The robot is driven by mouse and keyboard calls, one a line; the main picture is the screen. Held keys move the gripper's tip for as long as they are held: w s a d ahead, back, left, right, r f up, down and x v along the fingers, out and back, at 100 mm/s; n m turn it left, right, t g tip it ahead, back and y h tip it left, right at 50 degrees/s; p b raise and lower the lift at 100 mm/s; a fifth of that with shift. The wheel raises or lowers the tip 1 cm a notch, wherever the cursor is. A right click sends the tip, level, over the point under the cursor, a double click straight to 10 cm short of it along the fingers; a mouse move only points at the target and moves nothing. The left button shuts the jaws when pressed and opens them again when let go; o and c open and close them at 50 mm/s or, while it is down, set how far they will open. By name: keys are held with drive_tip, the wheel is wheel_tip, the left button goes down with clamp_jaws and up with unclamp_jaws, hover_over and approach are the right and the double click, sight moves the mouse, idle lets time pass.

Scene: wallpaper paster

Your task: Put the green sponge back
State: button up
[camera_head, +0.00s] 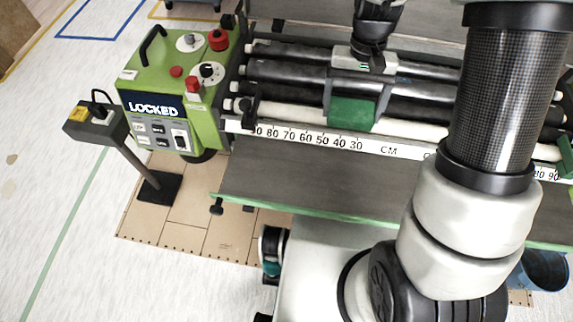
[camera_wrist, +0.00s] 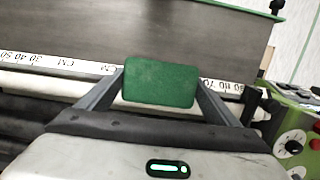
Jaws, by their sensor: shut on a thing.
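The green sponge (camera_head: 352,112) is a flat rounded block held between the fingers of my gripper (camera_head: 352,98). It hangs over the machine's rollers, just above the ruler strip marked CM, in the head view. In the wrist view the sponge (camera_wrist: 160,82) fills the gap between the two dark fingers of my gripper (camera_wrist: 160,92), with the ruler and grey plate behind it. My gripper is shut on it. Whether the sponge touches a roller or the ruler cannot be told.
The wallpaper paster's green control box (camera_head: 185,85) with a LOCKED display and red knobs stands at the left. Its ruler (camera_head: 330,142) and grey plate (camera_head: 300,185) lie in front of the rollers. A blue bucket (camera_head: 545,270) sits low right. A small post-mounted box (camera_head: 98,122) stands at far left.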

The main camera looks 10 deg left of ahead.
drive_tip(key=s+a+f+g+b, duration=0.1)
drive_tip(key=s+a+f+b, duration=0.15)
drive_tip(key=s+a, duration=0.35)
drive_tip(key=s+a+f+g+b, duration=0.1)
drive_tip(key=s+a+f+b, duration=0.15)
drive_tip(key=a, duration=0.55)
drive_tip(key=x, duration=0.4)
drive_tip(key=w+x, duration=0.1)
drive_tip(key=x, duration=0.1)
drive_tip(key=shift+a+f, duration=0.2)
drive_tip(key=shift+f, duration=2.2)
drive_tip(key=shift+f+b, duration=0.2)
drive_tip(key=shift+b, duration=0.2)
drive_tip(key=o, duration=1)
drive_tip(key=shift+r+p, duration=0.3)
drive_tip(key=shift+r, duration=0.05)
drive_tip(key=p+v, duration=0.1)
drive_tip(key=v, duration=1)
drive_tip(key=shift+r, duration=0.45)
